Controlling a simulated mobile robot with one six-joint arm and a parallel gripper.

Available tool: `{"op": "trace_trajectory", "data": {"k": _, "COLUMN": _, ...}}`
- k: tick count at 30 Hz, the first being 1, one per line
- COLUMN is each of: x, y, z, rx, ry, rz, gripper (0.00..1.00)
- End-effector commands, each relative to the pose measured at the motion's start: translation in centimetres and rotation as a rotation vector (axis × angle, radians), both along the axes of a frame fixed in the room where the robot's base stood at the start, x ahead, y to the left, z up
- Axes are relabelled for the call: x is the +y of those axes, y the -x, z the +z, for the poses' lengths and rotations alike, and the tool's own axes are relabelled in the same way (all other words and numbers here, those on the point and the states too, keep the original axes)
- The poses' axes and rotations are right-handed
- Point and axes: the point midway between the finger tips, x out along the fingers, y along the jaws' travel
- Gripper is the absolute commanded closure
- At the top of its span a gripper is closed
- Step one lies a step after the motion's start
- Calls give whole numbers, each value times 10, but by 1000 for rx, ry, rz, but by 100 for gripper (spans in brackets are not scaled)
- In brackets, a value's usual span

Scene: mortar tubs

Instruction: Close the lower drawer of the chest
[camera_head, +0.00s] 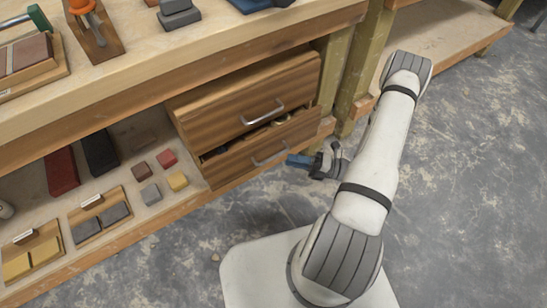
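The wooden chest (242,88) stands on the shelf under the workbench, with two drawers and silver bar handles. Its lower drawer (232,168) is partly open. Several small things show in the gap above its front, too small to name. The lower handle (270,154) is on the drawer's front. The upper drawer (215,112) looks shut. My gripper (299,160) is just right of the lower drawer's front, near the handle's right end. Its blue tip points left toward the drawer; contact is unclear. Its finger opening cannot be made out.
Left of the chest, the shelf (150,212) holds small coloured blocks, a red block (62,172), a black block (101,153) and wooden trays (100,218). A bench leg (362,65) stands right of the chest. The floor (470,200) to the right is clear.

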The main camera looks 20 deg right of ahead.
Motion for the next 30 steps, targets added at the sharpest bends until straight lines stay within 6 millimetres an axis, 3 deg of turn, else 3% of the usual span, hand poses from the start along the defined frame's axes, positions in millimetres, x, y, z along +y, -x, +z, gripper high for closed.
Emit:
{"op": "trace_trajectory", "data": {"k": 5, "x": 0, "y": -1, "z": -11, "rx": 41, "ry": -40, "rz": -41, "gripper": 67}}
{"op": "trace_trajectory", "data": {"k": 21, "x": 61, "y": -32, "z": -3, "rx": 40, "ry": -39, "rz": -39, "gripper": 67}}
{"op": "trace_trajectory", "data": {"k": 30, "x": 67, "y": -34, "z": -1, "rx": 41, "ry": -38, "rz": -40, "gripper": 67}}
